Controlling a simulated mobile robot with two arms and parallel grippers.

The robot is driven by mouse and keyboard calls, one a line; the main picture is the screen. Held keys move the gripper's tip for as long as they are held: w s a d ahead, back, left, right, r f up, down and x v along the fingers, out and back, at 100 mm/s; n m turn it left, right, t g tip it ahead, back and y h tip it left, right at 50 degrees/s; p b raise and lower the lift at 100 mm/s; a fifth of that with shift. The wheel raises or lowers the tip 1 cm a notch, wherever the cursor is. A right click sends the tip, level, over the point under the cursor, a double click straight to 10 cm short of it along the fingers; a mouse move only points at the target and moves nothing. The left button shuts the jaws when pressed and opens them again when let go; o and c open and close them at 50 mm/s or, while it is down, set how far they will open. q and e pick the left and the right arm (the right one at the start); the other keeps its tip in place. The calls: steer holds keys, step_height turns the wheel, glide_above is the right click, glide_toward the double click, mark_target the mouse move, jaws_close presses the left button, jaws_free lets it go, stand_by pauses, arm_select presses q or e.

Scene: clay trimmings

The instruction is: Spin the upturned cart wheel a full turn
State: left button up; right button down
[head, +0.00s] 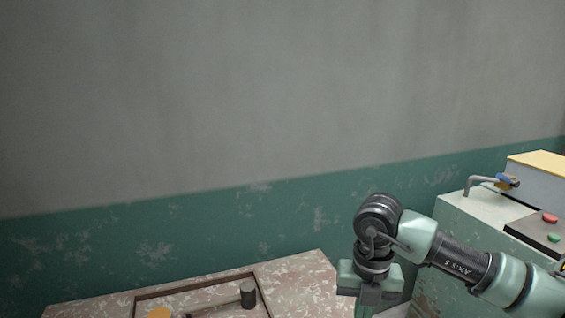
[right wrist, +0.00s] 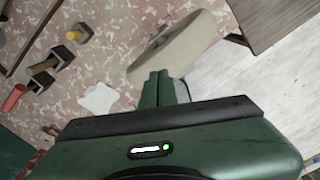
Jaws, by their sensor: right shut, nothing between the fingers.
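A beige, thick rounded piece (right wrist: 172,46) with a dark slot-like mark lies just beyond my fingertips in the right wrist view. It may be the cart wheel seen at an angle, but I cannot tell for sure. My right gripper (right wrist: 166,84) is shut and empty, with its green fingers together close to the near edge of this piece. I cannot tell whether they touch. In the head view my right gripper (head: 369,295) points down at the bottom edge, right of the mottled tabletop, with its fingertips out of frame. My left gripper is not in view.
The mottled tabletop (head: 297,277) holds a dark cylinder (head: 248,294). A worn cabinet (head: 455,212) with a tap (head: 490,182) and button panel (head: 543,226) stands at right.

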steer(key=shift+s+a, duration=0.1)
steer(key=shift+a, duration=0.15)
steer(key=shift+f, duration=0.25)
steer(key=shift+f+b, duration=0.9)
steer(key=shift+b, duration=0.05)
